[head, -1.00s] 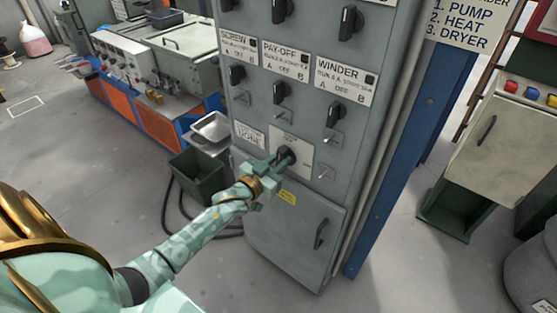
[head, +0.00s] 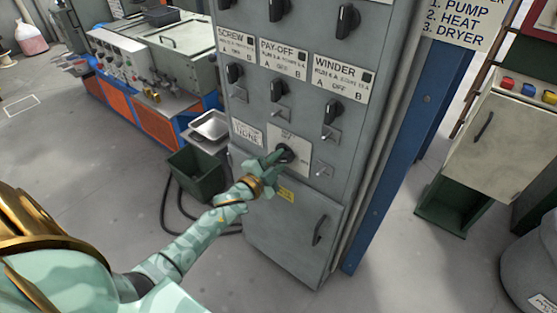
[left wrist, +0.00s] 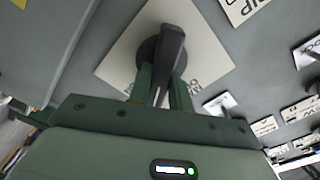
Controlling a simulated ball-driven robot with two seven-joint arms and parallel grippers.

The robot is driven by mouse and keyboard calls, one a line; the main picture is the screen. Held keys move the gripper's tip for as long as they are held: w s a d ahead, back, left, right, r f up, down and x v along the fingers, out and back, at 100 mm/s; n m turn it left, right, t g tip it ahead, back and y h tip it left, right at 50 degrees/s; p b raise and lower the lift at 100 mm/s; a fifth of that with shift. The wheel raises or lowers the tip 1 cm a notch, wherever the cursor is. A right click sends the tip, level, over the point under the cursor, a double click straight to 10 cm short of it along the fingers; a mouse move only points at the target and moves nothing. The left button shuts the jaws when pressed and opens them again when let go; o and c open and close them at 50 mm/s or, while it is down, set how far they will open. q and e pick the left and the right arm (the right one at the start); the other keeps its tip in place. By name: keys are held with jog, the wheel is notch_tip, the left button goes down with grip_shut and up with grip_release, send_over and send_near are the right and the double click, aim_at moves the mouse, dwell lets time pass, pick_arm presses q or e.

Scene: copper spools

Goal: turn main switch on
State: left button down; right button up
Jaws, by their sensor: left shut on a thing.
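The main switch is a black rotary knob (head: 286,154) on a pale square plate (head: 303,145), low on the grey cabinet's upper panel. My left gripper (head: 276,159) reaches it from the lower left and is shut on the knob. In the left wrist view the black knob (left wrist: 171,52) stands between the two green fingers (left wrist: 162,88), and its bar lies near upright in that picture. Lettering on the plate (left wrist: 205,55) is partly hidden by the fingers. My right gripper is not in view.
Labelled knobs for screw, pay-off and winder (head: 338,78) sit above on the same panel. A cabinet door with a handle (head: 320,226) is below. A dark green bin (head: 196,172) stands to the left.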

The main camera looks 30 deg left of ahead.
pick_arm(q)
jog(key=m, duration=0.2)
jog(key=m+b, duration=0.1)
jog(key=m, duration=0.3)
jog(key=shift+f, duration=0.35)
jog(key=shift+m+b, duration=0.3)
jog(key=c, duration=1.3)
grip_release()
jog(key=shift+d, duration=0.1)
jog(key=shift+s, duration=0.1)
jog(key=s, duration=0.5)
jog(key=s+a+p, duration=0.1)
jog(key=s, duration=1)
jog(key=shift+s+a, duration=0.1)
jog(key=shift+a, duration=0.05)
